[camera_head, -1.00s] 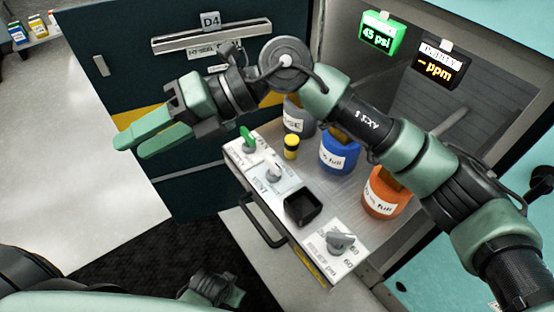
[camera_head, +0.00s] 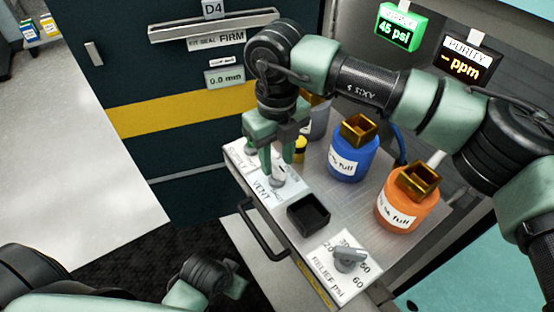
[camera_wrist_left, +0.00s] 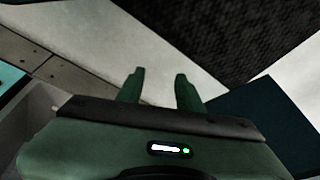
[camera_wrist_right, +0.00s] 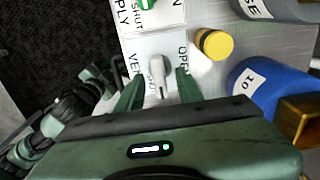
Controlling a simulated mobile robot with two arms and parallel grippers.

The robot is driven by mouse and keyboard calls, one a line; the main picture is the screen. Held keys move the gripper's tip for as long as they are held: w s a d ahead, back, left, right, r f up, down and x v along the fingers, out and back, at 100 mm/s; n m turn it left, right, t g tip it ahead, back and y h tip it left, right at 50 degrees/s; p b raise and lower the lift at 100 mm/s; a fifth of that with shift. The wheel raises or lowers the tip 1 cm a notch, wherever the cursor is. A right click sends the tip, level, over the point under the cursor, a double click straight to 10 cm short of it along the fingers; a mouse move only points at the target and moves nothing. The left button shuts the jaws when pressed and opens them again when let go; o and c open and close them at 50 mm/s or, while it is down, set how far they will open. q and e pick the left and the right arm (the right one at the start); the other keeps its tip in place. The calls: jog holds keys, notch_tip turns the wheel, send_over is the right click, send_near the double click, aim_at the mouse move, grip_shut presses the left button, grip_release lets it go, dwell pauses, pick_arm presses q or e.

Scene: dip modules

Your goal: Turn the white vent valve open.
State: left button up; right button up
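The white vent valve (camera_wrist_right: 157,80) is a small lever knob on a white plate marked VENT and SHUT. In the head view it (camera_head: 277,181) is partly covered by my right gripper (camera_head: 276,166). My right gripper points down at the plate. In the right wrist view its fingers (camera_wrist_right: 158,76) are open, one on each side of the valve lever, with gaps visible; contact cannot be told. My left gripper (camera_wrist_left: 159,75) is open and empty in the left wrist view, away from the panel.
A green supply valve (camera_wrist_right: 147,3), a yellow-capped item (camera_wrist_right: 215,44) and a black square cup (camera_head: 308,214) are near the vent plate. A grey relief knob (camera_head: 350,260) is at the front. Blue (camera_head: 346,167) and orange (camera_head: 395,214) bottles stand behind.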

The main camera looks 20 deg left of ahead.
pick_arm(q)
jog(key=shift+r, duration=0.15)
pick_arm(e)
jog(key=shift+f, duration=0.4)
grip_shut()
